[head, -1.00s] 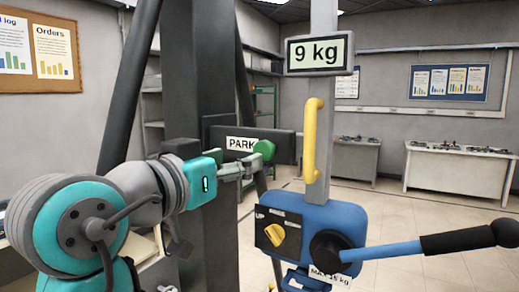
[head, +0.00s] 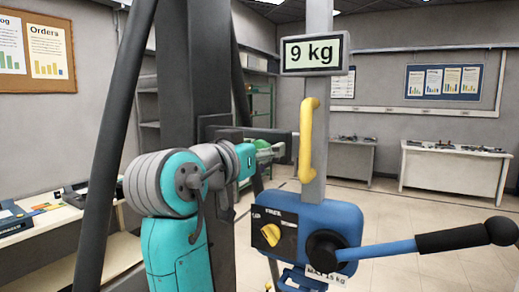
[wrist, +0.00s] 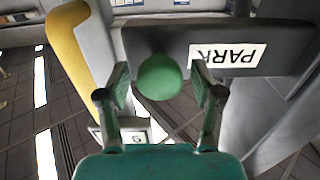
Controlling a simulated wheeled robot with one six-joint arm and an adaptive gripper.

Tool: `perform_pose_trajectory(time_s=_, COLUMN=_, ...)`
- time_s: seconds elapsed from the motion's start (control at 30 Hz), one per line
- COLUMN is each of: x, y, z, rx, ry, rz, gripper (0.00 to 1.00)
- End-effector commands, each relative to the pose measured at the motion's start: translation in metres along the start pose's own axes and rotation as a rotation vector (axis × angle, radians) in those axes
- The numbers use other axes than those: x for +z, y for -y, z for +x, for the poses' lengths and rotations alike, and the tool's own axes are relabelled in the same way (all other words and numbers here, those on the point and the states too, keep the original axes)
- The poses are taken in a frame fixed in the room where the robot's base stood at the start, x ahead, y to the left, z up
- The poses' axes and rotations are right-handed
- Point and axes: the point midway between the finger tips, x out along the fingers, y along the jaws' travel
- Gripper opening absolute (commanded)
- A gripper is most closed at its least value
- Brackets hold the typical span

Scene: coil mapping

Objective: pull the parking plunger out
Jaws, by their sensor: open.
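The parking plunger shows a round green knob (wrist: 160,77) on a dark block with a PARK label (wrist: 228,57). My gripper (wrist: 162,88) is open, with one finger on each side of the knob in the wrist view. A gap shows on both sides, and nothing is held. In the head view my gripper (head: 265,151) is at the dark crossbar (head: 285,133) beside the column. Only a bit of green knob (head: 262,142) shows past the fingers there. The PARK label is hidden by my arm in that view.
A yellow handle (head: 309,140) stands upright right of my gripper, under a "9 kg" display (head: 314,54). A blue housing (head: 325,220) with a yellow dial (head: 270,235) and a long black-tipped lever (head: 430,243) sits below. A dark column (head: 195,80) stands behind my arm.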

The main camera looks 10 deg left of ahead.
Motion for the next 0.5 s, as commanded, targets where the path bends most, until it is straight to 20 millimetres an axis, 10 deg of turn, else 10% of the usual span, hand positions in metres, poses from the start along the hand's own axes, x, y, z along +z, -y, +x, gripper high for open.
perform_pose_trajectory(time_s=0.13, x=0.0001, y=0.0001, z=-0.0002, rx=0.0, ry=0.0, rz=0.0, gripper=0.64)
perform_pose_trajectory(time_s=0.4, x=0.0002, y=0.0001, z=-0.0003, rx=0.0, ry=0.0, rz=-0.001, gripper=0.0)
perform_pose_trajectory(time_s=0.5, x=0.0002, y=0.0001, z=-0.0004, rx=0.0, ry=0.0, rz=-0.001, gripper=0.0)
